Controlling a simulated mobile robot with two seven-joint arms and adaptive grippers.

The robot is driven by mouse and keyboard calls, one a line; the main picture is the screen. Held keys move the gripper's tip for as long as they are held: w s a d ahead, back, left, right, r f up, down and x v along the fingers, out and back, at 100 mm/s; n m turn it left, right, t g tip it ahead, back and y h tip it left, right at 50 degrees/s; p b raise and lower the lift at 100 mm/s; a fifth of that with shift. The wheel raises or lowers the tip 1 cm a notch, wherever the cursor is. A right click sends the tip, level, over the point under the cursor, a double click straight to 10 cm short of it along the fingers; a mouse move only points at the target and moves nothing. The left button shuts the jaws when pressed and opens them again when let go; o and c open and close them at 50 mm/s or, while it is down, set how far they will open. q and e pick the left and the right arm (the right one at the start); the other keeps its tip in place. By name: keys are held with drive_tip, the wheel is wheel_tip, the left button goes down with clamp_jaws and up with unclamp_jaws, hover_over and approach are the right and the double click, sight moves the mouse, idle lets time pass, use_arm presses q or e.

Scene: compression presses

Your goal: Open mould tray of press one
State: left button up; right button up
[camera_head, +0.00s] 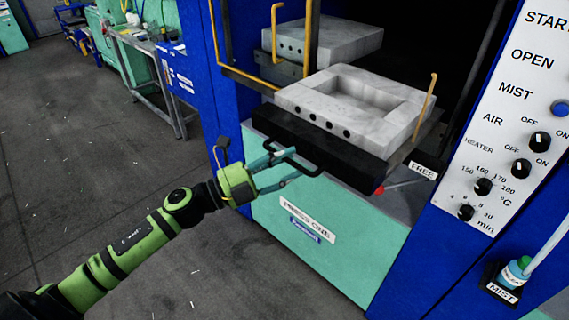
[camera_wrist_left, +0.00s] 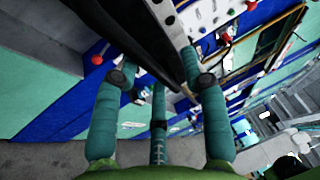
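Press one's mould tray is a black slab (camera_head: 318,143) at the press front, carrying a grey mould block (camera_head: 299,97) with a square hollow on top. A black loop handle (camera_head: 316,172) sticks out from the tray's front. My left gripper (camera_head: 292,165) is at this handle, its teal fingers apart, one above and one below the bar. I cannot tell whether they touch it. In the left wrist view the fingers (camera_wrist_left: 157,78) are spread, with a long black edge beyond and between them. My right gripper is in neither view.
A second grey block (camera_head: 335,38) sits further back inside the press. Yellow rods (camera_head: 427,105) stand beside the blocks. A control panel (camera_head: 515,110) with knobs is at the right, a mist bottle (camera_head: 515,272) below it.

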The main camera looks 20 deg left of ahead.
use_arm(q)
drive_tip(key=shift+s+d, duration=0.1)
drive_tip(key=shift+s, duration=0.1)
drive_tip(key=v, duration=1.2)
drive_tip(key=shift+w, duration=0.1)
